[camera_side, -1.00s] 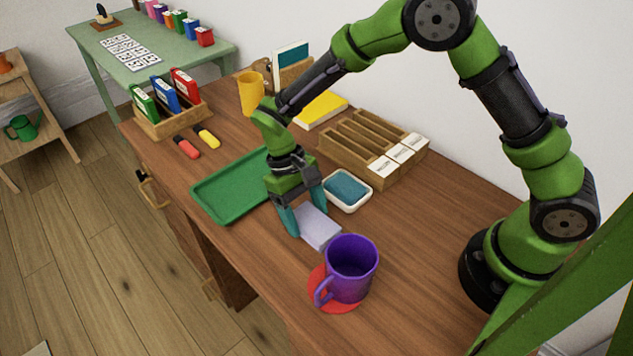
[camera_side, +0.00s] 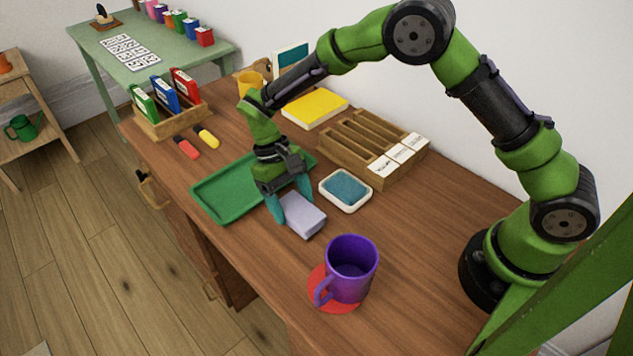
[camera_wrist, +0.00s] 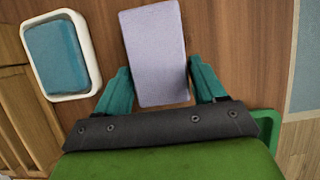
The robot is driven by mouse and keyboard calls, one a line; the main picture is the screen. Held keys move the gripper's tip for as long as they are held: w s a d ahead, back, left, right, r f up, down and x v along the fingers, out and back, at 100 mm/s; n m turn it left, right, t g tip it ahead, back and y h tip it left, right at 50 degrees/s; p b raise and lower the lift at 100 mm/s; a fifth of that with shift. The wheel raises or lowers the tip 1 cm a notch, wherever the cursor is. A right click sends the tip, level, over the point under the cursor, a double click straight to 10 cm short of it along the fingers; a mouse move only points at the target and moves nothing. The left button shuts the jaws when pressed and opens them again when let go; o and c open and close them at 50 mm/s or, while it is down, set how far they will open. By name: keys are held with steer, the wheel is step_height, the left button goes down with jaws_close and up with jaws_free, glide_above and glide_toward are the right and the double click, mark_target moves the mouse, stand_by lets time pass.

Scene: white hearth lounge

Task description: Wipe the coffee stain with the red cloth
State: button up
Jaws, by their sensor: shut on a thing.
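My gripper (camera_side: 291,207) is shut on a pale lavender block (camera_side: 304,217), just right of the green tray's near end. In the wrist view the block (camera_wrist: 155,48) lies between the teal fingertips of my gripper (camera_wrist: 160,82) and sticks out ahead of them. I cannot tell whether it touches the table. I see no red cloth that I can be sure of; a flat red round piece (camera_side: 320,298) lies under a purple mug (camera_side: 352,268). No coffee stain shows on the visible table; the spot under the block is hidden.
A white dish (camera_side: 347,208) holding a teal sponge (camera_side: 345,187) is close right of my gripper. The green tray (camera_side: 215,197) is left. Table right of the mug is clear.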

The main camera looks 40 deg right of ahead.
mark_target(311, 219)
steer(key=shift+s, duration=2.8)
steer(key=shift+r, duration=4.05)
